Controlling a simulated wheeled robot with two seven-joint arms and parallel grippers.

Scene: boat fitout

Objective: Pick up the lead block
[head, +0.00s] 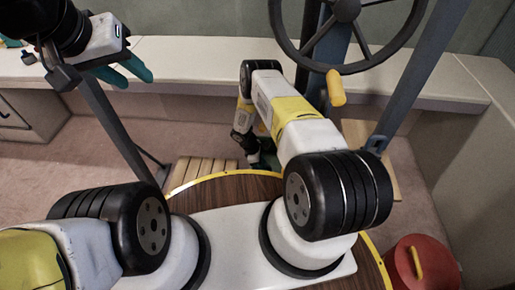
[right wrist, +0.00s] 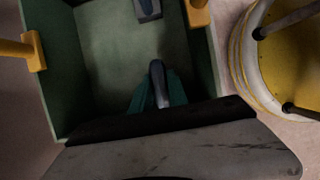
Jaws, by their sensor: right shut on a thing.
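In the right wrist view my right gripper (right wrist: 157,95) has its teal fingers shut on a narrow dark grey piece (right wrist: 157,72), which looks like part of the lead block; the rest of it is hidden. The gripper is over the inside of a green crate (right wrist: 110,40). Another grey block (right wrist: 147,9) lies at the crate's far side, cut by the frame edge. In the head view my right gripper (head: 258,160) is low beyond the round wooden top, mostly hidden by my arm. My left gripper (head: 125,73) is open and empty at upper left.
The crate has yellow handles (right wrist: 36,52). A round yellow object (right wrist: 290,60) stands close to its right. In the head view are a steering wheel (head: 346,12), a slatted wooden panel (head: 200,171), a white bench (head: 190,57) and a red container (head: 425,265) at lower right.

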